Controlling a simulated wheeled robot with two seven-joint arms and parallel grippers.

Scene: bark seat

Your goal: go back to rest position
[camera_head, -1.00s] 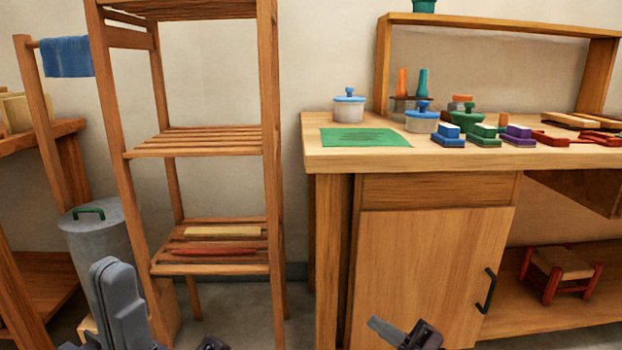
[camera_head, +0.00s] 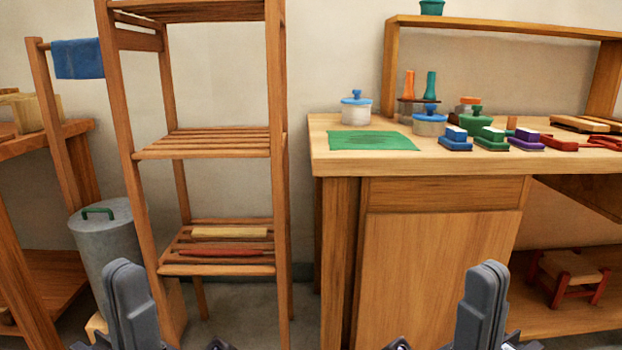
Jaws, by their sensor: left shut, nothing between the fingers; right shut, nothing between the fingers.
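My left gripper (camera_head: 125,275) stands at the lower left, its grey fingers upright and pressed together with nothing between them. It shows in front of the metal bin and the slatted shelf. My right gripper (camera_head: 485,280) stands at the lower right, also upright, shut and empty. It shows in front of the cabinet door (camera_head: 425,265) and hides the door's handle. Both grippers stand apart at about the same height. Their lower parts are cut off by the bottom edge.
A slatted wooden shelf (camera_head: 205,143) stands left of centre, with a lidded metal bin (camera_head: 103,235) beside it. A workbench (camera_head: 345,165) on the right bears a green mat (camera_head: 372,141), jars and several brushes. A small stool (camera_head: 568,268) sits below. Bare floor shows between shelf and bench.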

